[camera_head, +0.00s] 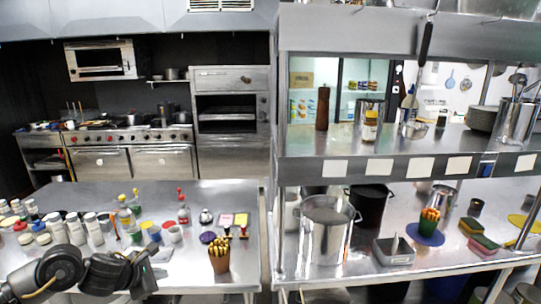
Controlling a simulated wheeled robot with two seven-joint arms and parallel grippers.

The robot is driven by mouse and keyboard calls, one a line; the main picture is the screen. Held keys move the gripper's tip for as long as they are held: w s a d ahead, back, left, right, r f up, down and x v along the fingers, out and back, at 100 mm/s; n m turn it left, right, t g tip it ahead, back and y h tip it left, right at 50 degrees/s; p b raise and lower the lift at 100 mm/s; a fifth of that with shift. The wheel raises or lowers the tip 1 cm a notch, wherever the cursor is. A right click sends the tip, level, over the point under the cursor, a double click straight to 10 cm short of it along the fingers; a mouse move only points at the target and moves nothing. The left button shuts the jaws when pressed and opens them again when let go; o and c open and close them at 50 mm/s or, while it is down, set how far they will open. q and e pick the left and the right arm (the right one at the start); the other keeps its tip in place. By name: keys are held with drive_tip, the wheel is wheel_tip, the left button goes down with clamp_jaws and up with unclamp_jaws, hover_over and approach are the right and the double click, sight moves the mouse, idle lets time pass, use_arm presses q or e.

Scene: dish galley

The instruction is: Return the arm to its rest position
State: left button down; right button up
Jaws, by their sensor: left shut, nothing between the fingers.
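My left arm comes in at the lower left, in front of the steel counter (200,192). My left gripper (150,262) is at the end of the dark arm links, shut and empty. It is low over the counter's front part, near a pale flat item (162,254); whether it touches that item I cannot tell. My right gripper is not in view.
Several jars and bottles (95,228) crowd the counter's left side. A brown cup of yellow sticks (219,256) stands right of my gripper. A steel shelf unit with a large pot (325,228) fills the right. The counter's back strip is clear.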

use_arm(q)
drive_tip(key=w+d+f+n+h, duration=0.1)
drive_tip(key=d+f+n, duration=0.2)
drive_tip(key=f+n, duration=1.15)
drive_tip(key=s+f+n+g+y+b, duration=0.1)
drive_tip(key=s+f+n, duration=0.45)
drive_tip(key=f, duration=0.55)
drive_tip(key=s+f+n+g, duration=0.1)
drive_tip(key=s+f+n, duration=0.4)
drive_tip(key=f, duration=0.6)
drive_tip(key=s+f+n+g+y, duration=0.1)
drive_tip(key=s+f+n+g, duration=0.1)
drive_tip(key=s+f+n, duration=1)
drive_tip(key=s+f+n+g+y, duration=0.15)
drive_tip(key=s+f+n, duration=0.45)
drive_tip(key=s, duration=1.2)
drive_tip(key=s+f+n+g, duration=0.1)
drive_tip(key=s+f, duration=0.1)
drive_tip(key=s, duration=0.5)
drive_tip(key=s+f+n+g, duration=0.1)
drive_tip(key=s+f+n, duration=0.1)
drive_tip(key=s, duration=0.6)
drive_tip(key=shift+d+f+y+b, duration=0.2)
drive_tip(key=shift+f+y+b, duration=0.25)
drive_tip(key=shift+f, duration=0.25)
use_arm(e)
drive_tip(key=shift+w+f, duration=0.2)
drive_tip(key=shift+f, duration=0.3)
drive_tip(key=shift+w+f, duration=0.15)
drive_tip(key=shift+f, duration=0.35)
